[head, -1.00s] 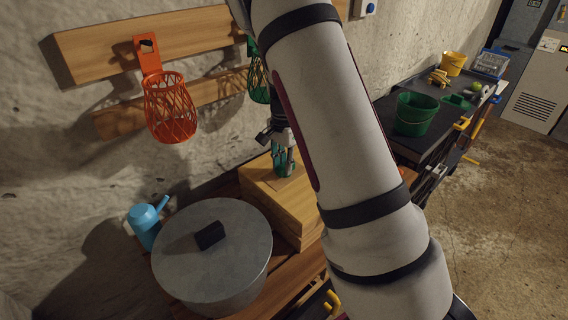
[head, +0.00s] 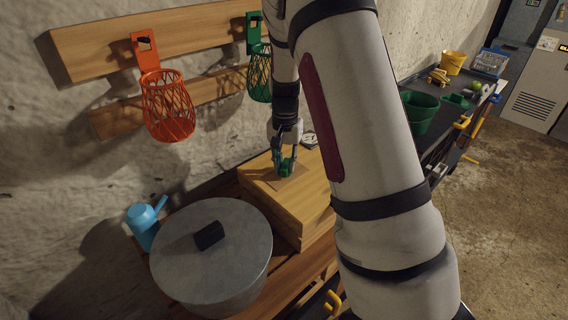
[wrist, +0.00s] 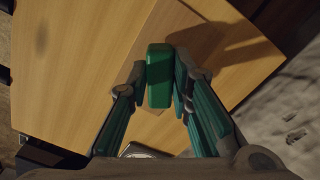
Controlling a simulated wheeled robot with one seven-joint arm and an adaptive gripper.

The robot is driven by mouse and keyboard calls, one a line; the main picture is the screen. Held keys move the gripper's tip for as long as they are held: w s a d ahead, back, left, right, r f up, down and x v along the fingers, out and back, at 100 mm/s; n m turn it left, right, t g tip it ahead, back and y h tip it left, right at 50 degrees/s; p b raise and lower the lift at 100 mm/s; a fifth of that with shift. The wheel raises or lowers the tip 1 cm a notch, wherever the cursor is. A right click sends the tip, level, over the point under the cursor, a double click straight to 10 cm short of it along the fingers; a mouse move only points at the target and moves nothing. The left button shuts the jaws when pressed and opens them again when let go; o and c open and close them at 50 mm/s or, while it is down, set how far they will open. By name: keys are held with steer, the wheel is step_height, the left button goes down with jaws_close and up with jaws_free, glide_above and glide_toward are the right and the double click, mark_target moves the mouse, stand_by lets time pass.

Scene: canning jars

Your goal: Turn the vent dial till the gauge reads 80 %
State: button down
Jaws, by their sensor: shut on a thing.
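The vent dial, a green bar-shaped knob (wrist: 160,76), stands on a darker patch on top of the wooden box (head: 262,183). My gripper (wrist: 159,82) is shut on the dial, with one teal-lined finger on each side of it. In the head view, my gripper (head: 285,163) points down onto the dial (head: 287,169). The gauge (head: 310,139), a small pale round face, sits behind my gripper at the back of the box. Only its edge (wrist: 145,150) shows at the bottom of the wrist view. Its reading is too small to make out.
A grey lidded pot (head: 212,258) stands in front of the box, with a blue watering can (head: 143,222) beside it. Orange (head: 168,108) and green (head: 260,75) baskets hang on the wall. A green bucket (head: 418,112) stands on the bench to the right.

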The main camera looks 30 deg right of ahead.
mark_target(285, 165)
steer(key=shift+n, duration=1.1)
steer(key=shift+d, duration=0.1)
steer(key=c, duration=1.4)
jaws_free()
steer(key=shift+c, duration=0.2)
steer(key=shift+r, duration=0.1)
step_height(285, 165, up, 12)
